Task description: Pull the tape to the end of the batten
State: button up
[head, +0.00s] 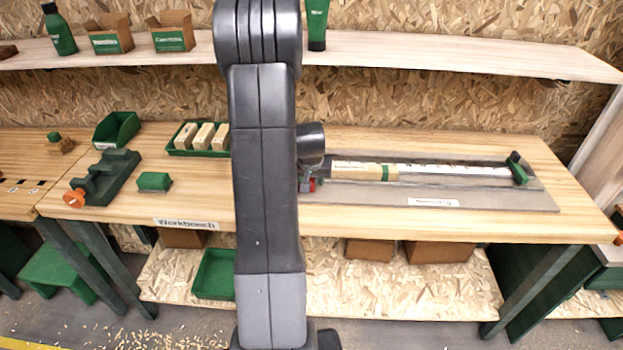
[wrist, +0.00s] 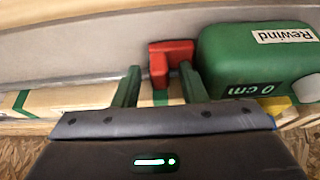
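The green tape case (wrist: 250,58) shows at the right of the wrist view, with a "Rewind" label and an upside-down "0 cm" reading. A red tab (wrist: 172,58) sits at its left side. My gripper (wrist: 160,80) is open, its green fingers near the tab, with a gap beside the left finger; contact on the right is unclear. The pale wooden batten (wrist: 75,98) with green bands runs below and leftward. In the head view the batten (head: 355,171) lies right of my arm, which hides the case; the red tab (head: 311,185) shows beside my gripper.
A grey board (head: 470,198) lies under the batten on the workbench (head: 330,222), with a green end piece (head: 517,169) at its right. A green clamp-like tool (head: 105,177), a green block (head: 154,181) and a tray of wooden blocks (head: 178,153) stand left. A shelf (head: 440,57) runs behind.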

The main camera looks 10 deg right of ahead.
grip_shut()
jog(key=shift+d, duration=0.1)
jog(key=s+d+b, duration=0.2)
jog(key=d, duration=0.7)
jog(key=s+d+b, duration=0.2)
jog(key=s+d, duration=0.1)
jog(key=d, duration=0.7)
jog(key=s+d+b, duration=0.2)
jog(key=s+d, duration=0.1)
jog(key=d, duration=0.6)
jog(key=shift+s+d, duration=0.15)
jog(key=shift+d, duration=0.25)
grip_release()
jog(key=shift+r, duration=0.1)
